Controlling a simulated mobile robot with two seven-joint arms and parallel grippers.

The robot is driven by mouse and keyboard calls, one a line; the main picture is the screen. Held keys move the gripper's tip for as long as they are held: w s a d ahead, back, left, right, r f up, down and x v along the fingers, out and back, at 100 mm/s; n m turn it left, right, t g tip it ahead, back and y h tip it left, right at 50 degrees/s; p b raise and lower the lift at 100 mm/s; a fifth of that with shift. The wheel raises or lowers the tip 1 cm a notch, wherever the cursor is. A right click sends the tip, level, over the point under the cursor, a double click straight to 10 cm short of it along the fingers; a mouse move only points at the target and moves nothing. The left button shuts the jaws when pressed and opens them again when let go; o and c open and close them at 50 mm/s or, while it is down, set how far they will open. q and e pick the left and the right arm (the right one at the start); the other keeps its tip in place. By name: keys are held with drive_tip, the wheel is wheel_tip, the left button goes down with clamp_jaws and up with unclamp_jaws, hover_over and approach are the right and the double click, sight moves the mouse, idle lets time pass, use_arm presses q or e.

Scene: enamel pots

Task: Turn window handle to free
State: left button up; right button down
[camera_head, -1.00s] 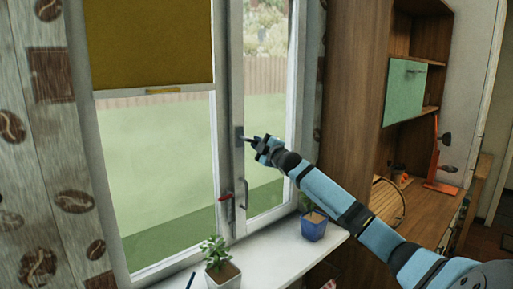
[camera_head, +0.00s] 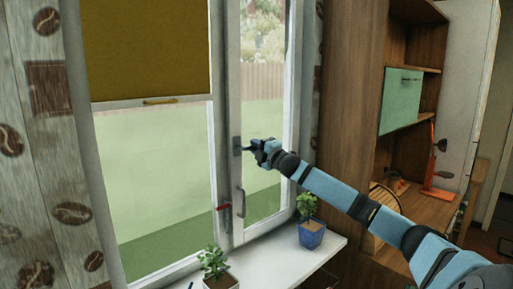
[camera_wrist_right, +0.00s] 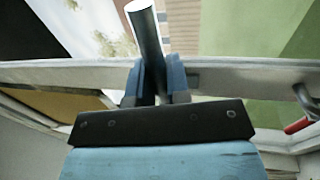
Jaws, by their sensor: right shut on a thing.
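The window handle (camera_head: 238,146) is a small grey metal piece on the middle frame of the window. Its lever points to the right, roughly level, in the head view. My right gripper (camera_head: 254,148) is shut on the lever, with the arm reaching in from the lower right. In the right wrist view, the handle's round metal bar (camera_wrist_right: 147,38) passes between the two blue fingers of the gripper (camera_wrist_right: 156,78). Part of the handle is hidden by the fingers. My left gripper is not in view.
A red-handled latch (camera_head: 223,206) and a slim pull (camera_head: 241,203) sit lower on the frame. A wooden cabinet (camera_head: 345,100) stands right.

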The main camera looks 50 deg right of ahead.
drive_tip(key=c, duration=1.1)
unclamp_jaws()
drive_tip(key=b+v, duration=0.3)
drive_tip(key=v, duration=1)
drive_tip(key=shift+s+b, duration=0.35)
drive_tip(key=shift+f, duration=0.1)
